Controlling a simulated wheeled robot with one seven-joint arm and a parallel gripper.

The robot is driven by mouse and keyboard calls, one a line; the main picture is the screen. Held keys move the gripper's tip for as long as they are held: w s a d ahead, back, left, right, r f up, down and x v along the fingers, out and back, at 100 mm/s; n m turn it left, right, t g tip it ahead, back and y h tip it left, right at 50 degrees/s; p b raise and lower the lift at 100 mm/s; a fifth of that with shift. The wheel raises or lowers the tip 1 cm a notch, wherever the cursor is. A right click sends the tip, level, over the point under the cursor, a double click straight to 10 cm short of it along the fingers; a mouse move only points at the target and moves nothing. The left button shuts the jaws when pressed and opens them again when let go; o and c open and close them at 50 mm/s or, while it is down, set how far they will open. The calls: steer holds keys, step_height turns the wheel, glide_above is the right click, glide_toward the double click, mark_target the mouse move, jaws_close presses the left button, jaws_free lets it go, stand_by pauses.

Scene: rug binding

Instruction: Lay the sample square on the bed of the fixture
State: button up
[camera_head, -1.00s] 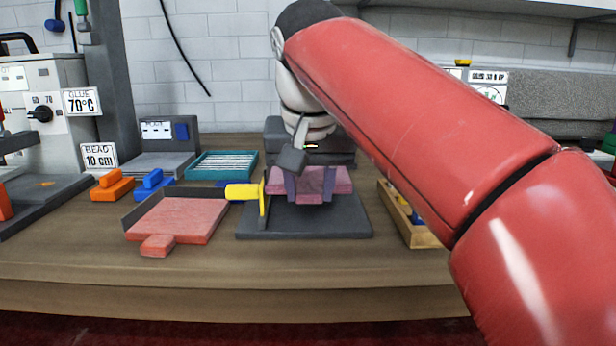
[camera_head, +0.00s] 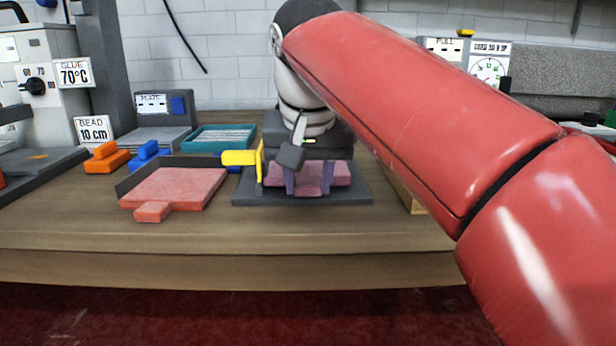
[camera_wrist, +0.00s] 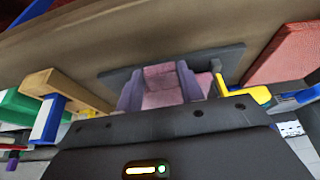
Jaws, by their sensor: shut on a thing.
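The sample square (camera_head: 340,174) is a thick mauve-pink pad. My gripper (camera_head: 309,178) is shut on it, with one purple finger on each side; the pad also shows between the fingers in the wrist view (camera_wrist: 162,88). The fixture is a dark grey plate (camera_head: 252,195) with a yellow handle and upright (camera_head: 241,158) at its left. The square is level over the middle of the plate, low and close to it. I cannot tell whether it touches. My wrist hides the back of the fixture.
A salmon-pink board (camera_head: 178,186) with a front tab and dark rail lies just left. Behind it are orange (camera_head: 106,158) and blue blocks and a teal tray (camera_head: 219,139). A wooden box (camera_wrist: 62,91) stands right of the fixture. The bench front is clear.

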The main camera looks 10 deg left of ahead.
steer(key=shift+f+b, duration=0.7)
steer(key=shift+f, duration=0.6)
steer(key=shift+c, duration=0.3)
steer(key=o, duration=1.1)
steer(key=shift+o, duration=0.2)
steer(key=shift+r, duration=0.15)
